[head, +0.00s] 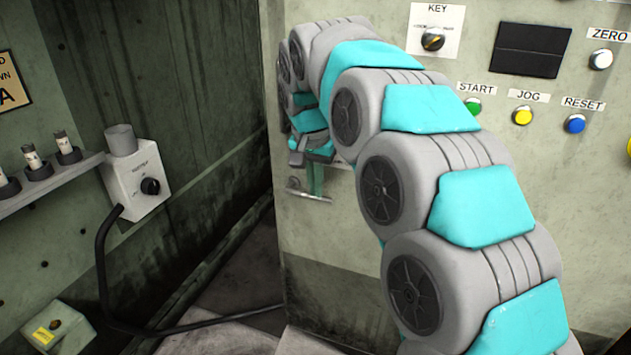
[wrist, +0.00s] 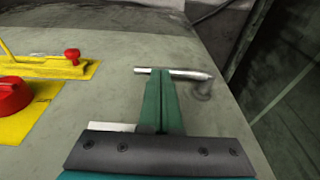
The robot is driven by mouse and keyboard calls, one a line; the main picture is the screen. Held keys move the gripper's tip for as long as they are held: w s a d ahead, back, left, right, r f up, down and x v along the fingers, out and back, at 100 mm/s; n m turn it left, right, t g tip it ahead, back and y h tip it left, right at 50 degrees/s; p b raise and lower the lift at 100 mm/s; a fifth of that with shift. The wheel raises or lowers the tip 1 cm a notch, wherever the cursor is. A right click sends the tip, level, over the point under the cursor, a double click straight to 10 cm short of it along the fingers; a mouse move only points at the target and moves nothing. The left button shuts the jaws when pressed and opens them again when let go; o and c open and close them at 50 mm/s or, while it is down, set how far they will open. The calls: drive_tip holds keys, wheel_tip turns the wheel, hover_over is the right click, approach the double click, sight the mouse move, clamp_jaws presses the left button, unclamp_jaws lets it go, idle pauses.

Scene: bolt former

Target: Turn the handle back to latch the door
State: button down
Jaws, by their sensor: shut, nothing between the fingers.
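The metal lever handle (head: 308,193) sits on the pale grey-green panel (head: 330,250), near its left edge. In the head view its bar lies nearly level. In the wrist view the handle (wrist: 188,74) runs across the picture, with its round pivot end at the right. My gripper (head: 317,192) has green fingers that are shut with nothing between them. In the wrist view the fingertips (wrist: 161,72) overlap the middle of the bar and hide part of it. I cannot tell whether they touch it. The door's latch is not visible.
The panel carries a key switch (head: 433,39), a dark display (head: 530,49) and coloured buttons. In the wrist view a red knob (wrist: 12,95) and a yellow bracket (wrist: 50,66) stand at left. A grey switch box (head: 138,180) with a black hose is on the left wall.

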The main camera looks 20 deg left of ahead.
drive_tip(key=shift+f, duration=0.1)
drive_tip(key=shift+w+a+f+m+t+y+b, duration=0.1)
drive_tip(key=shift+a+f+m+t+y+b, duration=0.35)
drive_tip(key=shift+f+y+b, duration=1.2)
drive_tip(key=shift+a+f+n+y+b, duration=0.1)
drive_tip(key=shift+a+f+y+b, duration=0.75)
drive_tip(key=shift+f+y, duration=1.25)
drive_tip(key=shift+w+a+f+m+t+y+b, duration=0.1)
drive_tip(key=shift+a+f+m+t+y+b, duration=0.25)
drive_tip(key=shift+f+y+b, duration=1.55)
drive_tip(key=shift+s+a+r+y+p, duration=0.1)
drive_tip(key=shift+a+r+y+p, duration=0.05)
drive_tip(key=shift+r+y+p, duration=0.2)
drive_tip(key=s+d, duration=0.3)
drive_tip(key=d, duration=1)
drive_tip(key=shift+s+d, duration=0.3)
drive_tip(key=shift+s, duration=0.05)
